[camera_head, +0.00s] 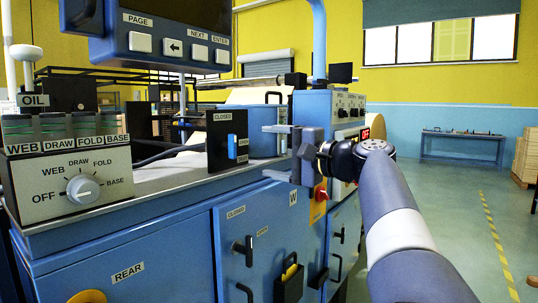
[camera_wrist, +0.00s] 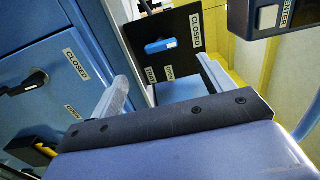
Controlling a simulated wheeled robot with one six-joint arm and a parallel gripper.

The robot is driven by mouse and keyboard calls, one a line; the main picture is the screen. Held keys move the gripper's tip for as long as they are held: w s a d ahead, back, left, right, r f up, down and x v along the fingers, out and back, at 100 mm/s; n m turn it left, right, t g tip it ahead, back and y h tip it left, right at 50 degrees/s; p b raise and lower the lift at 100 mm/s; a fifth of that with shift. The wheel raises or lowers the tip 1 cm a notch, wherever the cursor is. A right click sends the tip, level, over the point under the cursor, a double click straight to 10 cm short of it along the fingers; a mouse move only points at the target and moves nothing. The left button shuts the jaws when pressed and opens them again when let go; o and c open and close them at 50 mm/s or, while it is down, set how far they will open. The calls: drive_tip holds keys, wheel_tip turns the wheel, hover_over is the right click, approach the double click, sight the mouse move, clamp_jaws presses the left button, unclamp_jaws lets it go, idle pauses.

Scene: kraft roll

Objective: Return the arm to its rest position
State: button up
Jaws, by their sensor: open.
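My arm reaches in from the lower right of the head view, and my gripper (camera_head: 272,152) is stretched toward the machine at mid-picture. Its two grey fingers point left, one above the other, with a gap between them. In the wrist view my gripper (camera_wrist: 165,85) shows its two fingers wide apart with nothing held between them. Beyond them is a black plate (camera_wrist: 180,28) with a blue handle (camera_wrist: 161,46) by its CLOSED label. The same plate (camera_head: 217,155) stands just left of the fingers in the head view; I see no contact.
The blue machine (camera_head: 165,250) fills the left and centre, with a selector knob (camera_head: 83,190), a hanging button panel (camera_head: 165,40) and cabinet door handles (camera_head: 243,250). Open green floor (camera_head: 465,220) lies to the right, before a far bench (camera_head: 462,137).

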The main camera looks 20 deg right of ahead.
sight(234, 147)
drive_tip(key=p+x, duration=0.1)
drive_tip(key=x, duration=1)
drive_tip(key=shift+d, duration=0.1)
drive_tip(key=shift+s, duration=0.1)
